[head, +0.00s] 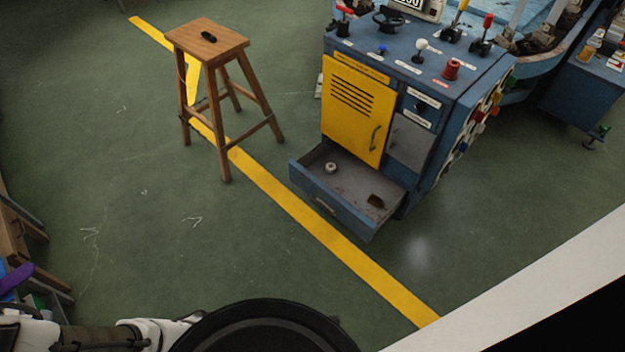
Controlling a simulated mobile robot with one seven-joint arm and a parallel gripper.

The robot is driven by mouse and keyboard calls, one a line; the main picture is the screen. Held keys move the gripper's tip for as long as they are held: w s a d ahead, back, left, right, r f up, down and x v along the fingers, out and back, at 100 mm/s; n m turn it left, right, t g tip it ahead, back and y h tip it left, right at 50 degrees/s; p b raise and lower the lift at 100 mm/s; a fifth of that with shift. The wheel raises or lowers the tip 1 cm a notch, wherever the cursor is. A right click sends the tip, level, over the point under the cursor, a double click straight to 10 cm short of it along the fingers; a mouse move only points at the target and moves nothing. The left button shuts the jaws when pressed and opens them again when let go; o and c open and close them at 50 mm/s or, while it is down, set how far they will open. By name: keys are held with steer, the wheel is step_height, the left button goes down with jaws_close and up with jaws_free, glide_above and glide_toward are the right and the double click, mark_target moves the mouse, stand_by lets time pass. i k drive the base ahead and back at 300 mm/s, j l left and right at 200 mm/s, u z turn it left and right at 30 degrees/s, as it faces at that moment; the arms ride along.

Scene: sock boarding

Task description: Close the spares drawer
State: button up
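The spares drawer (333,212) is a blue-fronted drawer at the bottom of the blue machine cabinet (455,88). It is pulled well out over the green floor, with a small handle on its front. Inside the drawer lie a pale ring-shaped part (331,167) and a small brown piece (376,201). Above it, the yellow cabinet door (353,120) is shut. Part of my own body shows at the bottom edge, well apart from the drawer. My gripper is not in view.
A yellow floor line (300,214) runs past the drawer's front. The green floor in front and left is mostly clear. A wooden piece of furniture (14,235) stands at the left edge.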

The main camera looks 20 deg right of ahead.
mark_target(345, 193)
steer(key=i+u, duration=0.45)
steer(key=i, duration=0.5)
steer(key=i+l+u, duration=0.1)
steer(key=i+u, duration=0.15)
steer(key=i, duration=1)
steer(key=i+u, duration=0.15)
steer(key=i, duration=1.1)
steer(key=i+l+u, duration=0.15)
steer(key=i+u, duration=0.2)
steer(key=i, duration=0.8)
steer(key=i+z, duration=0.15)
steer(key=z, duration=4.8)
